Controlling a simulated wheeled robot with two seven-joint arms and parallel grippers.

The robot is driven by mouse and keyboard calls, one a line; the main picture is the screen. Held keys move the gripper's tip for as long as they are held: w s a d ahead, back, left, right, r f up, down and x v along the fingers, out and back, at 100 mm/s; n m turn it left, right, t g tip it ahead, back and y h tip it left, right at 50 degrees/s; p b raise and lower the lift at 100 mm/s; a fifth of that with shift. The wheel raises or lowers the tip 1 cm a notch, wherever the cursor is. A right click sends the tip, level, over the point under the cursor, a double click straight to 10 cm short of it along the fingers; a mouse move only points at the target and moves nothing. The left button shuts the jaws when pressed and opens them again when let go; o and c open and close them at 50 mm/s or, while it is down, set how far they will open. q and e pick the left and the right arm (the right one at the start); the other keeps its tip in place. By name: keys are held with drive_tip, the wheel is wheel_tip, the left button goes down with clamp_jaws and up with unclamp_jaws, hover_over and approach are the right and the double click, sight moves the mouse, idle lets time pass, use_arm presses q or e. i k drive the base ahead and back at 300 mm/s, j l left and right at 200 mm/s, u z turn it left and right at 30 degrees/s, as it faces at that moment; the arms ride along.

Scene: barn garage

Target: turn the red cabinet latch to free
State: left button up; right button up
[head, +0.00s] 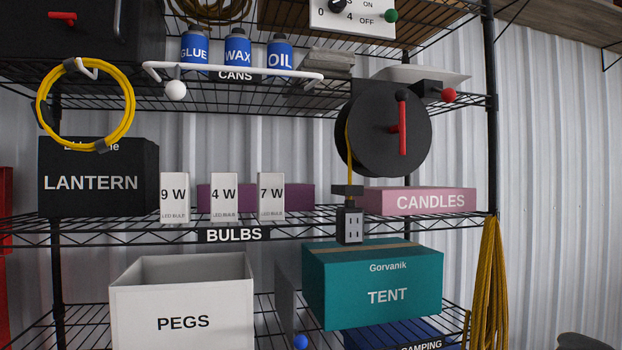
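A red latch (61,16) lies about level on the front of a dark cabinet (90,45) at the top left, on the upper shelf. A slim upright handle (117,18) stands to its right on the same front. The cabinet's top is cut off by the picture edge, and its front is dark, so I cannot tell whether the latch is locked or free. Neither of my grippers shows in the head view.
A yellow cable coil (87,105) hangs below the cabinet. A white rail (235,72) with a white ball runs before the blue cans (237,50). A black reel (385,135) has another red handle. A red knob (448,95) sits right. The lower shelves hold several boxes.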

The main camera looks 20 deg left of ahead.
sight(67, 18)
drive_tip(key=u, duration=1.7)
drive_tip(key=j, duration=0.15)
